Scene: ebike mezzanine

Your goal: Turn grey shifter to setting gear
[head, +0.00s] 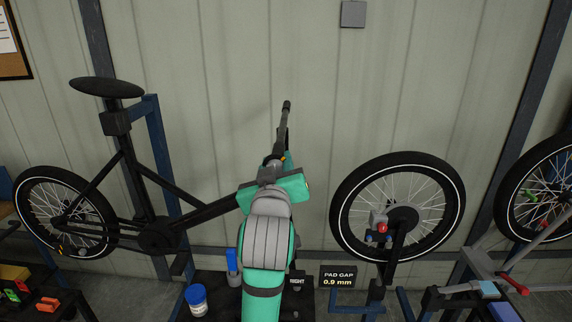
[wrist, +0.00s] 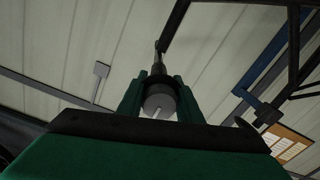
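The grey shifter (wrist: 159,98) is a short round barrel with a pale line on its near face, on the end of the dark handlebar. In the wrist view it sits between the two green fingers of my gripper (wrist: 158,88), which appear to press on its sides. In the head view my gripper (head: 276,170) is at the handlebar (head: 284,120), and my arm hides much of the bike's front. Any gear marking on the shifter is too small or hidden to read.
A black bike (head: 130,205) hangs on a blue stand at left. A wheel (head: 345,205) with a brake stands at right, above a "PAD GAP 0.9 mm" sign (head: 338,277). A blue-lidded jar (head: 196,300) is on the bench. The pale wall is close behind.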

